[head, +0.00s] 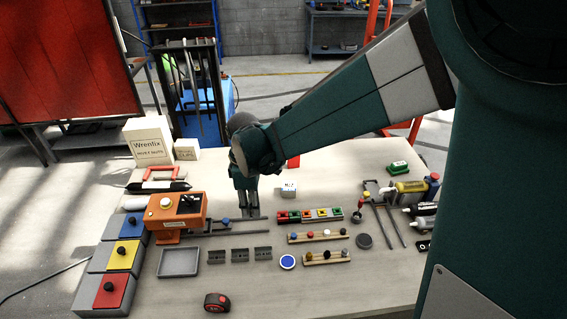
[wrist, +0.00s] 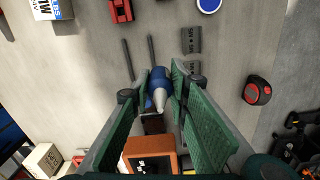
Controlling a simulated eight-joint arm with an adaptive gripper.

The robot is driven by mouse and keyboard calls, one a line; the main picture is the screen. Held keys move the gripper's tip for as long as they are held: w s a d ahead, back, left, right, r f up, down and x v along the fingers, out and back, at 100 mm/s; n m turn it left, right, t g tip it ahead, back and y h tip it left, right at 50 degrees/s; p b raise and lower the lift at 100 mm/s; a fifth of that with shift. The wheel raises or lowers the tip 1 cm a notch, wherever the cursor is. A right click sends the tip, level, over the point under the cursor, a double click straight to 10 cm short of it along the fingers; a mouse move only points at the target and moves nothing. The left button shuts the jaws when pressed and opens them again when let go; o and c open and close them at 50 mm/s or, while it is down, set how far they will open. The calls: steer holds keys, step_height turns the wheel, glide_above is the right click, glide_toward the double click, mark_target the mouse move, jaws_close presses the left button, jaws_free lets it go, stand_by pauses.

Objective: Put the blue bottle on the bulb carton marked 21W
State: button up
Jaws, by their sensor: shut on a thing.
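My gripper (wrist: 160,88) is shut on the blue bottle (wrist: 157,78), which has a pale grey pointed nozzle facing the wrist camera. In the head view my gripper (head: 248,210) points down behind the orange box, and I cannot make out the bottle there. The bulb carton (head: 288,190) is a small white box with blue marks, standing to the right of my gripper and apart from it. It also shows at the top left of the wrist view, where the bulb carton (wrist: 52,10) is partly cut off and bears a partly readable "1W".
An orange box (head: 180,212) with a knob stands left of my gripper. A row of coloured blocks (head: 310,215) lies to the right, in front of the carton. A red tape measure (head: 216,301) lies near the front edge. Bottles (head: 411,187) stand at the far right.

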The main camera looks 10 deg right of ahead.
steer(key=w+d+r, duration=0.1)
steer(key=w+d, duration=0.6)
steer(key=w, duration=0.5)
steer(key=p, duration=0.1)
glide_above(289, 185)
steer(key=shift+r, duration=0.35)
steer(key=shift+f, duration=3.1)
steer(key=shift+f, duration=1.9)
steer(key=shift+f, duration=0.2)
steer(key=o, duration=0.9)
